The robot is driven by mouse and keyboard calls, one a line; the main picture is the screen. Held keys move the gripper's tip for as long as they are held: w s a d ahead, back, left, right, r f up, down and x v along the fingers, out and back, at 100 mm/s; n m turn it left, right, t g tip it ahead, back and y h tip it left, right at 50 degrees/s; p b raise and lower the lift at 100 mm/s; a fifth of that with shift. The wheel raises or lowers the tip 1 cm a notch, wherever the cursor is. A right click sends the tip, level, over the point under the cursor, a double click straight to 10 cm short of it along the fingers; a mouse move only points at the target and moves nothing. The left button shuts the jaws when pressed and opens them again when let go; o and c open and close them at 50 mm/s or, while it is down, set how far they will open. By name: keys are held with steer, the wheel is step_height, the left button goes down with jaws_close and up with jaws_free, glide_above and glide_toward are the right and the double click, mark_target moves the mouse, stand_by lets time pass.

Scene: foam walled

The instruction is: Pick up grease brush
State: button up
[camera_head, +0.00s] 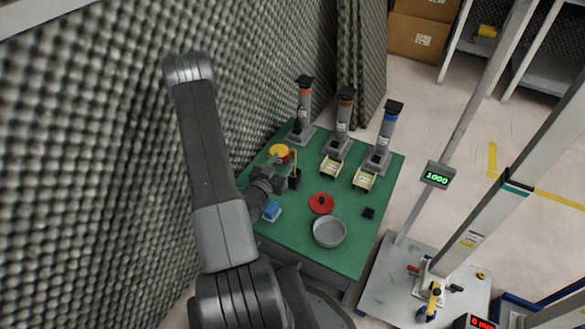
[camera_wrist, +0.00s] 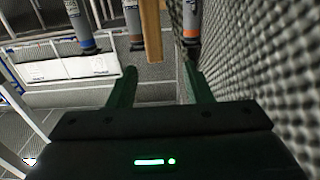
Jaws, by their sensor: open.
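The grease brush (camera_head: 293,160) appears as an upright tan wooden handle beside a yellow and red tin, near the left edge of the green table. Its lower part is hard to separate from the dark parts near my gripper. My gripper (camera_head: 284,173) is low over the table's left side, close to the brush. In the wrist view my gripper (camera_wrist: 160,69) has its two green fingers apart with nothing held between them. A tan strip that looks like the brush handle (camera_wrist: 152,32) shows ahead, between the directions of the fingertips.
The yellow and red tin (camera_head: 279,153) stands just behind my gripper. Three dispensers (camera_head: 342,130) line the table's back. A red lid (camera_head: 321,203), a grey pan (camera_head: 329,231) and a blue item (camera_head: 271,211) lie nearer. The foam wall (camera_head: 120,170) is close on the left.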

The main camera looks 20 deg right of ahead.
mark_target(292, 153)
steer(key=shift+w+d, duration=0.45)
steer(key=shift+d, duration=0.05)
steer(key=x, duration=0.2)
steer(key=b+x, duration=0.1)
steer(key=x, duration=0.1)
steer(key=shift+s+d+f, duration=0.2)
steer(key=shift+s+d, duration=0.1)
steer(key=shift+w+d, duration=0.35)
steer(key=shift+w, duration=0.05)
jaws_close()
